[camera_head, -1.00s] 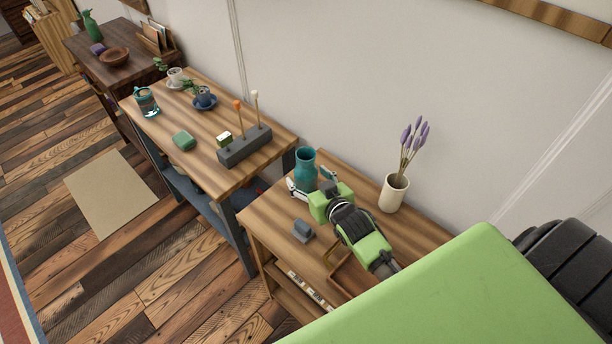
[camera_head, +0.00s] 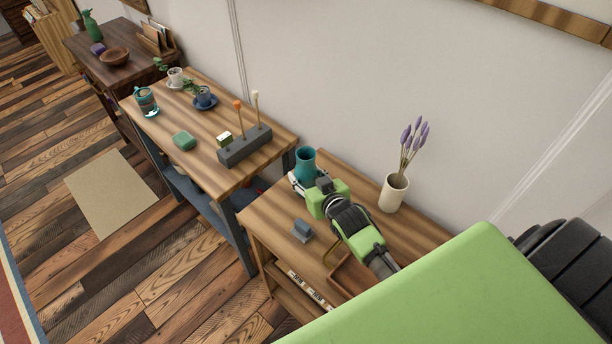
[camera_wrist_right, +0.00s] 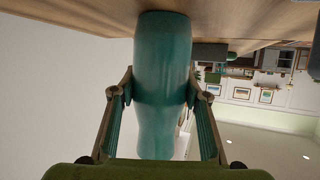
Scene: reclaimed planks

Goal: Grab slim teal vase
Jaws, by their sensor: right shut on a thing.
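The slim teal vase (camera_head: 305,164) stands upright at the far left part of the nearer wooden table (camera_head: 262,219). My right gripper (camera_head: 310,184) reaches it from the front right and is shut on it. In the right wrist view the vase (camera_wrist_right: 163,80) fills the middle, shown upside down, with the fingers (camera_wrist_right: 160,100) of my right gripper on both sides of it. The gripper hides the vase's lower part in the head view. My left gripper is in neither view.
A cream vase with lavender (camera_head: 393,193) stands right of my arm. A small grey-blue object (camera_head: 301,230) and a brown tray (camera_head: 346,277) are in front. A dark block with sticks (camera_head: 245,146) stands on the neighbouring table (camera_head: 190,158), beside a green soap-like object (camera_head: 184,140).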

